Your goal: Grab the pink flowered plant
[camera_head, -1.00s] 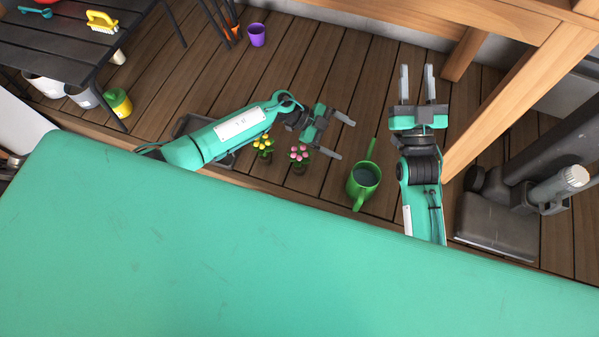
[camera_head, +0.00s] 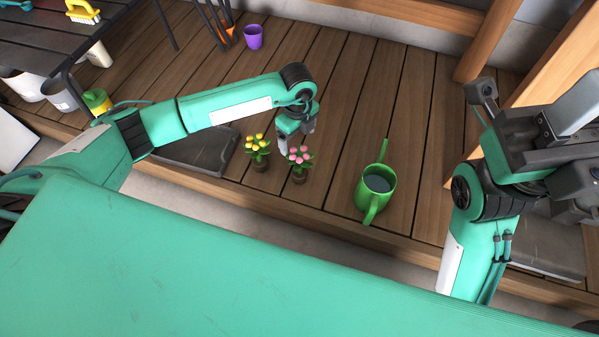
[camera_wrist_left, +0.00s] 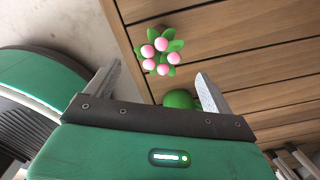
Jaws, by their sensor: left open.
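The pink flowered plant (camera_head: 299,158) stands upright in a small brown pot on the wooden deck, just right of a yellow flowered plant (camera_head: 257,150). My left gripper (camera_head: 297,145) is over the pink plant, pointing down, and partly overlaps it in the head view. In the left wrist view, the pink blossoms (camera_wrist_left: 161,52) lie beyond the fingertips, toward the top. The open left fingers (camera_wrist_left: 158,86) are apart with no plant held between them. My right gripper (camera_head: 572,115) is raised at the right edge, its fingers not clearly visible.
A green watering can (camera_head: 376,190) stands on the deck right of the plants. A dark grey flat object (camera_head: 200,150) lies to the left. A purple pot (camera_head: 254,37) stands farther back. Wooden beams (camera_head: 555,50) rise at right. Bare deck lies behind the plants.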

